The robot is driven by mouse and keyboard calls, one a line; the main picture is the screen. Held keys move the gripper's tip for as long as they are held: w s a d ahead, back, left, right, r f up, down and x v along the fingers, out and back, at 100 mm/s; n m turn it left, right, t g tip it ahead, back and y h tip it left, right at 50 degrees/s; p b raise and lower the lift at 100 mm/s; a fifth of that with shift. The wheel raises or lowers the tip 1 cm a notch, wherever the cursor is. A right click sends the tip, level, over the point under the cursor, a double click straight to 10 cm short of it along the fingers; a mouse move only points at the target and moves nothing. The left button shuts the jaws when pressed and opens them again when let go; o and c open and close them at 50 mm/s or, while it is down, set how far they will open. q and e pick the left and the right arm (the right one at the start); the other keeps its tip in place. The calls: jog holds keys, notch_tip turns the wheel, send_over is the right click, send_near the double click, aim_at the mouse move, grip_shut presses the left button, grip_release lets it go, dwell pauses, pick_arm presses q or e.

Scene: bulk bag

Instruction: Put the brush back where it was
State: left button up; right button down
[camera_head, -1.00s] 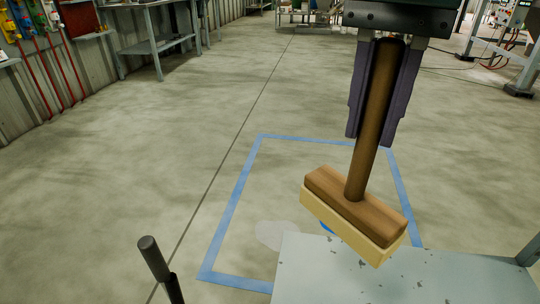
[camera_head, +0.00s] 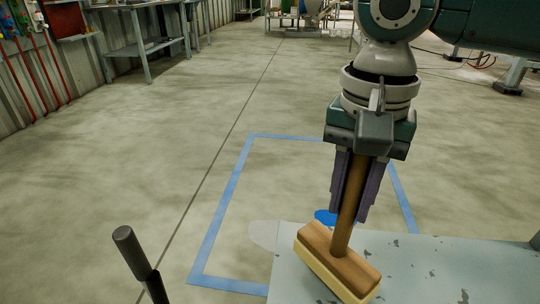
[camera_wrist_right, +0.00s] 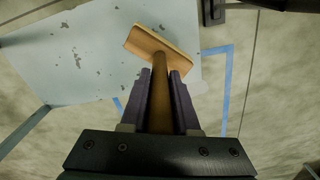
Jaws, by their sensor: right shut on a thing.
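The brush has a brown wooden handle and a block head with a pale yellow underside (camera_head: 338,262). My right gripper (camera_head: 352,215) is shut on the brush's handle, with the head hanging below the fingers. In the head view the brush head overlaps the left part of a pale, chipped table top (camera_head: 430,265). I cannot tell whether the head touches it. The right wrist view also shows the brush head (camera_wrist_right: 160,42) over the table top and the handle between the dark fingers (camera_wrist_right: 162,95). My left gripper is not in view.
A blue taped rectangle (camera_head: 225,215) lies on the floor behind the table, with a pale patch (camera_head: 263,234) and a blue spot (camera_head: 326,217) inside it. A dark upright handle (camera_head: 132,250) stands at the lower left. The table's right part is bare.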

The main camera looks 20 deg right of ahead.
aim_at(337, 254)
notch_tip(337, 254, down, 4)
jog(key=shift+r+b, duration=0.15)
jog(key=shift+b, duration=0.4)
jog(key=shift+r, duration=0.1)
jog(key=c, duration=0.7)
grip_release()
jog(key=shift+o, duration=0.2)
